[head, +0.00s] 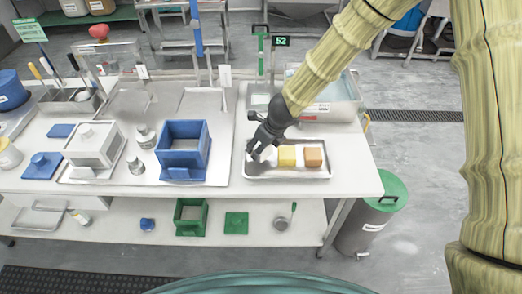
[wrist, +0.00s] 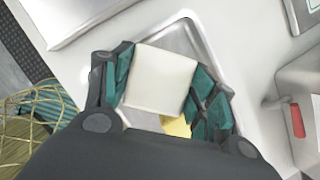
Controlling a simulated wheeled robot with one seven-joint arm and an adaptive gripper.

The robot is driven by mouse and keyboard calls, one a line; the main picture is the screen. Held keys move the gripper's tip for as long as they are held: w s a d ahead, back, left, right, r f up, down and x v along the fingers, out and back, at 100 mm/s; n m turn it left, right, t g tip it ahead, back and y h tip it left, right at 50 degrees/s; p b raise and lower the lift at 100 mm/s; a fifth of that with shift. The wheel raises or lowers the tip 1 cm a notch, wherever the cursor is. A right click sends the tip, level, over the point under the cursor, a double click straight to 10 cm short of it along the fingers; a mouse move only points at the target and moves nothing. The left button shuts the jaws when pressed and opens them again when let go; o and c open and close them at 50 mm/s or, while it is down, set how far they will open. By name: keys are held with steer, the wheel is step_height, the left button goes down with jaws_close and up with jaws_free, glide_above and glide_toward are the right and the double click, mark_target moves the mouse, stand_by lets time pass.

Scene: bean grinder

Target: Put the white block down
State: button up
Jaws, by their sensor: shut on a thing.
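The white block (wrist: 160,78) is between the fingers of my gripper (wrist: 158,88) in the wrist view, with a finger against each side. In the head view my gripper (head: 262,148) is over the left end of a small metal tray (head: 287,175), and its fingers largely hide the white block there. I cannot tell whether the block touches the tray. A yellow block (head: 287,157) and a brown block (head: 313,158) stand side by side in the tray, just right of my gripper. Part of the yellow block (wrist: 177,126) also shows below the white block in the wrist view.
A blue open box (head: 184,148) and a white lidded box (head: 93,145) stand left of the tray. A clear bin (head: 335,98) with a metal rim is behind it. The table's bare right end (head: 355,170) is clear. A green-lidded drum (head: 385,192) stands beyond that edge.

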steer(key=shift+f+b, duration=0.3)
steer(key=shift+f, duration=1.4)
steer(key=shift+f, duration=0.2)
steer(key=o, duration=0.9)
steer(key=shift+o, duration=0.2)
steer(key=shift+r, duration=0.15)
steer(key=p+v, duration=0.2)
steer(key=v, duration=1)
